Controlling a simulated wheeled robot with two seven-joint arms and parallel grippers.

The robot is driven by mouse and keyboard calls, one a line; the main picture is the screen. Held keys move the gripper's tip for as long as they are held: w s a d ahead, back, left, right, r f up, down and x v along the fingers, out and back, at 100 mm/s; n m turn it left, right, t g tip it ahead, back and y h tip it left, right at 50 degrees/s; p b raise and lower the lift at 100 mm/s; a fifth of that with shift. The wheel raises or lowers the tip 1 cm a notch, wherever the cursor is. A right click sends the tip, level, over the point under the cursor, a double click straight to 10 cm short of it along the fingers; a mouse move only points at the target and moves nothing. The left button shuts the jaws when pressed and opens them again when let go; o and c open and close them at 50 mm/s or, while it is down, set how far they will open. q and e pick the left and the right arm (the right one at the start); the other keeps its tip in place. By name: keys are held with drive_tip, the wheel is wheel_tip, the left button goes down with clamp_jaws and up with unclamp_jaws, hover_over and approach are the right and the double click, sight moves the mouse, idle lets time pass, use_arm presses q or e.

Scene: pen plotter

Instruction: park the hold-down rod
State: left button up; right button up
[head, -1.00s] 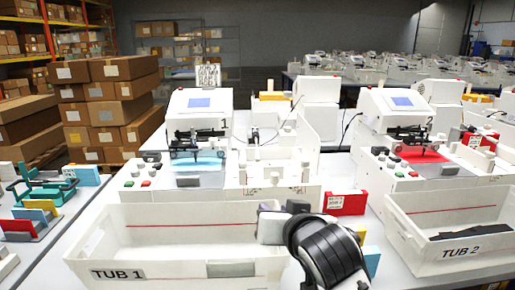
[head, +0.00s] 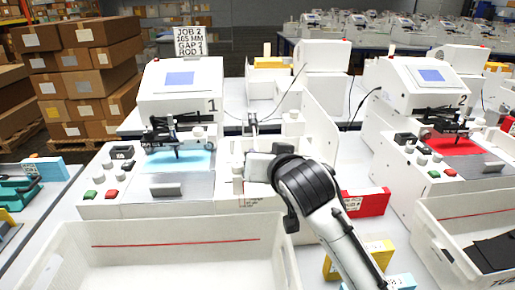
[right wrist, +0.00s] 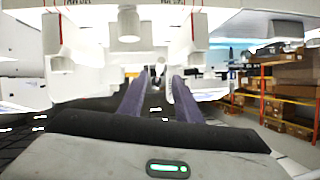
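Plotter 1 (head: 180,90) has a blue bed (head: 178,160) with a dark carriage and bar (head: 175,132) across it. I cannot clearly pick out the hold-down rod. A white fixture with short posts (head: 237,180) stands right of the plotter's bed. My right gripper (head: 258,165) is at this fixture in the head view, its fingertips mostly hidden. In the right wrist view, its two purple-grey fingers (right wrist: 157,90) are apart, with a gap between them and white posts (right wrist: 128,25) around and beyond. Something small and grey shows past the tips, unclear. My left gripper is not in view.
The white tub (head: 170,235) is in front of plotter 1. A sign (head: 194,44) reads JOB 2, 165 MM, GAP 2, ROD 1.

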sight(255, 136)
drive_tip(key=x, duration=0.7)
clamp_jaws()
